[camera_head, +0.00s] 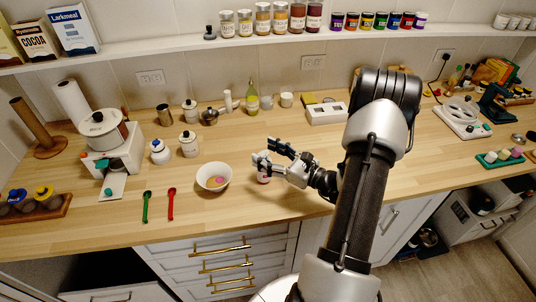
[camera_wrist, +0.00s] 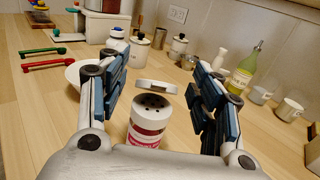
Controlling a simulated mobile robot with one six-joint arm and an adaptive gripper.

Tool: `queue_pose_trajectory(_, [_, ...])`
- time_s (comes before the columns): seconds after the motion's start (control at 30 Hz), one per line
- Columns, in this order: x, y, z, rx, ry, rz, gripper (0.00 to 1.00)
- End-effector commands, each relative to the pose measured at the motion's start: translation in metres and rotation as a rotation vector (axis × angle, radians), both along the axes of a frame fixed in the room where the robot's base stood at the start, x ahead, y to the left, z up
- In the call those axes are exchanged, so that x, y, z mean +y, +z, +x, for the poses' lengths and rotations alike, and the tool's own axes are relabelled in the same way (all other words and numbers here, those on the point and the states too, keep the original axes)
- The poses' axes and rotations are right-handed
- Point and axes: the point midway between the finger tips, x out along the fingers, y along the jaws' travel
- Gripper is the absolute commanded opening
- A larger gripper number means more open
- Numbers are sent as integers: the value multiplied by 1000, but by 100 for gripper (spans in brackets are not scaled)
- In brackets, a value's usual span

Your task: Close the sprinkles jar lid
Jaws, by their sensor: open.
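The sprinkles jar (camera_wrist: 146,134) stands upright on the wooden counter in the wrist view, with a white top, dark holes and a pink-red label. Its white lid (camera_wrist: 157,87) is flipped up at the far side of the top, so the holes show. In the head view the jar (camera_head: 264,178) is small and partly hidden under my gripper (camera_head: 268,152). In the wrist view my gripper (camera_wrist: 150,92) is open, with one finger on each side of the jar and lid. I see gaps between the fingers and the jar; nothing is held.
A white bowl (camera_head: 213,184) stands just left of the jar. Green (camera_head: 147,206) and red (camera_head: 171,204) spoons lie farther left. Canisters (camera_head: 189,144) and an oil bottle (camera_head: 253,100) stand behind. The counter in front of the jar is clear.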

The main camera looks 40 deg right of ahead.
Motion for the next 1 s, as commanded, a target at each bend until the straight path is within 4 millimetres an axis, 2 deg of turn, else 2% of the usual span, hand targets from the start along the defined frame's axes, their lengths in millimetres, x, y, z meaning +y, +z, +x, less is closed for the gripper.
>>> queue_pose_trajectory(0.17, [0,0,0,0,0,0,60])
queue_pose_trajectory(0.83, [0,0,0,0,0,0,16])
queue_pose_trajectory(1.0, [0,-6,-1,-32,0,9,16])
